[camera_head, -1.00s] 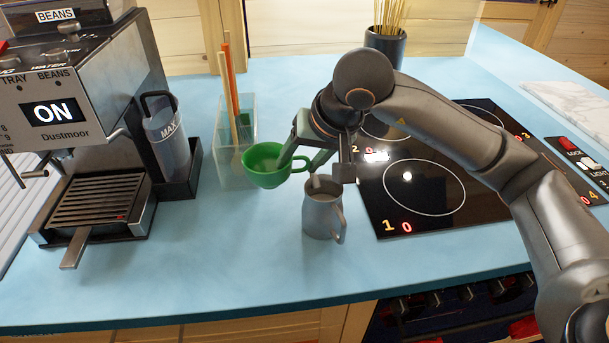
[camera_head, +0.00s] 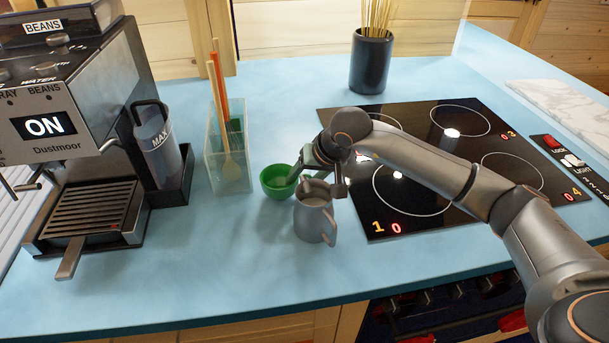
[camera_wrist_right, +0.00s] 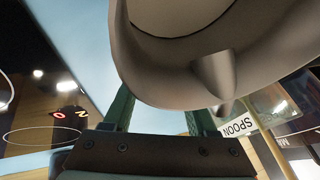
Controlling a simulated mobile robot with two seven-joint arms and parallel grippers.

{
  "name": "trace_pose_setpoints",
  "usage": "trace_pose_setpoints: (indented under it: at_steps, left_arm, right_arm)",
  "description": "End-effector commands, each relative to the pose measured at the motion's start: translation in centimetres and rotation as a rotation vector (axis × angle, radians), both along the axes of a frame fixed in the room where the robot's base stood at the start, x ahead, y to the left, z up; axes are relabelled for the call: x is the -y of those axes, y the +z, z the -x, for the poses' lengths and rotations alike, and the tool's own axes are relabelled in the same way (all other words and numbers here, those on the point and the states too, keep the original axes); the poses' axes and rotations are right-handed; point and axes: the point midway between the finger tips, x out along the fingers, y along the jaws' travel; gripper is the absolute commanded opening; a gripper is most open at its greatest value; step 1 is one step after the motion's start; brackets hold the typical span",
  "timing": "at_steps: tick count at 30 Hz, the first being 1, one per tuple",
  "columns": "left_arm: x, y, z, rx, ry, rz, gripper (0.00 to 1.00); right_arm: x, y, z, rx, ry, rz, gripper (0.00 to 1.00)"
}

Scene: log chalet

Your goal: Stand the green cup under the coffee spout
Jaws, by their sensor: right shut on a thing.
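The green cup (camera_head: 278,182) is low over the blue counter, just behind and left of the grey jug; whether it touches the counter I cannot tell. My right gripper (camera_head: 303,177) is at its right side, shut on it; the grip is partly hidden. The coffee spout is not clearly visible. My left gripper is out of view.
The grey jug (camera_head: 315,218) stands close in front of the cup. A clear utensil box (camera_head: 228,165) and a MAX-marked tank (camera_head: 158,150) lie between cup and machine. A black hob (camera_head: 455,160) is at right. The counter front is clear.

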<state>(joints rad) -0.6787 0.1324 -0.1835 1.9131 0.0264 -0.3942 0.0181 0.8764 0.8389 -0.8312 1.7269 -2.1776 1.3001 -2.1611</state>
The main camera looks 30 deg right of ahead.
Motion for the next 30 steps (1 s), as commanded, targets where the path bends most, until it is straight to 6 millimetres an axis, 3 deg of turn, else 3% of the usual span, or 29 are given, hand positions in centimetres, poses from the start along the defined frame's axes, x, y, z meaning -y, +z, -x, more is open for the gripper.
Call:
trace_pose_setpoints:
  at_steps: [9,10,17,26,30]
  left_arm:
    - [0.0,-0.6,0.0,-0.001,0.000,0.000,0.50]
    - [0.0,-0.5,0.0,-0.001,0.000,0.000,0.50]
    - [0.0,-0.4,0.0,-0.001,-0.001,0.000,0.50]
    - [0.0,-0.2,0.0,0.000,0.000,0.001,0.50]
    - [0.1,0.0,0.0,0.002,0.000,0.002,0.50]
  right_arm:
    - [0.0,-0.4,0.0,0.002,0.000,0.000,0.00]
    - [0.0,-0.3,0.0,0.001,0.000,0.000,0.60]
    - [0.0,-0.3,0.0,0.000,0.000,0.000,0.86]
    - [0.0,-0.1,0.0,0.000,0.000,0.000,0.88]
    - [0.2,1.0,0.4,0.005,0.000,0.001,0.88]
